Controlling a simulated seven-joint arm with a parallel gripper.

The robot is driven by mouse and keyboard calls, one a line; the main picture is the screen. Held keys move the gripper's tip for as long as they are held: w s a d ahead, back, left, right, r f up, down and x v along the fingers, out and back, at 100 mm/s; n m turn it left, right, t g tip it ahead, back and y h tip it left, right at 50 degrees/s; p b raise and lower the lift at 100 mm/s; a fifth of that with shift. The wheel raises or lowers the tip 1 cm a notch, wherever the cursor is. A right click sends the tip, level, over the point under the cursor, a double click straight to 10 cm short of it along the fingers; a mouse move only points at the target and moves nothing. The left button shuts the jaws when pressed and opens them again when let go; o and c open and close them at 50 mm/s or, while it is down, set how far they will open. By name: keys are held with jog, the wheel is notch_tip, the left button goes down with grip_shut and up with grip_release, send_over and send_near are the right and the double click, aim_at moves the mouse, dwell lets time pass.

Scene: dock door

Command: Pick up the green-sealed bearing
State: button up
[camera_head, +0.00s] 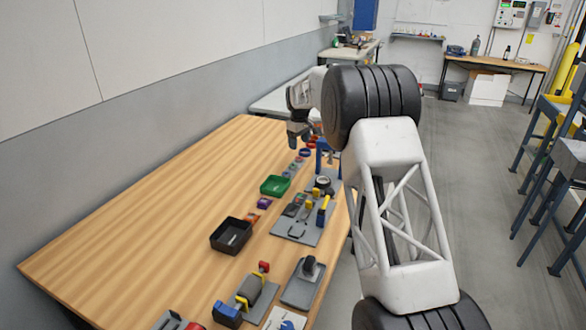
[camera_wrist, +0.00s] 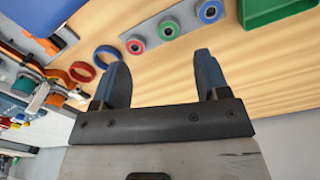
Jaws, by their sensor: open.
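The green-sealed bearing (camera_wrist: 169,29) sits in the middle of a row on a grey strip (camera_wrist: 188,18) in the wrist view. A red-sealed bearing (camera_wrist: 138,46) is to its left and a blue-sealed bearing (camera_wrist: 210,11) to its right. My gripper (camera_wrist: 162,62) is open, with nothing between its fingers. In the picture, the green-sealed bearing lies beyond the gap between the fingertips, apart from both. In the head view my gripper (camera_head: 298,138) is over the far part of the wooden table, and the bearings there are too small to tell apart surely.
A green tray (camera_wrist: 290,12) is right of the strip. A red ring (camera_wrist: 83,72) and a blue ring (camera_wrist: 107,52) lie to the left. In the head view, a black bin (camera_head: 231,250) and several fixtures line the table's right side; the table's left side (camera_head: 150,220) is clear.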

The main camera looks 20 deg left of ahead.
aim_at(294, 164)
jog(key=a+f, duration=0.2)
jog(key=f, duration=0.1)
jog(key=shift+a+f, duration=0.25)
jog(key=shift+f, duration=0.05)
jog(key=shift+f, duration=1.3)
jog(key=shift+d+f, duration=0.15)
jog(key=shift+f, duration=2.45)
jog(key=c, duration=1)
jog(key=shift+r, duration=0.2)
